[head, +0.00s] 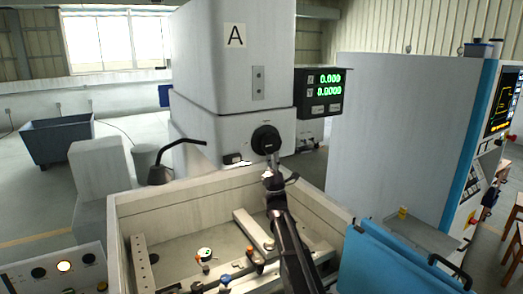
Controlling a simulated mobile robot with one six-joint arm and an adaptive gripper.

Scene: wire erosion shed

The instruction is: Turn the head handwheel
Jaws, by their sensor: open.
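The head handwheel (264,137) is a black round wheel on the front of the pale machine head marked "A" (236,70). My arm reaches up from the bottom of the head view, and my gripper (272,163) is just below and in front of the wheel, overlapping its lower edge in the picture. My gripper is open. I cannot tell whether its fingers touch the wheel, and part of the wheel's lower rim is hidden.
Below the head is an open-topped tank (170,205) with clamping bars and small fixtures. A digital readout (322,95) is right of the head. A black bent lamp (160,174) stands left. A tall grey cabinet (395,130) and blue cover (375,265) are right.

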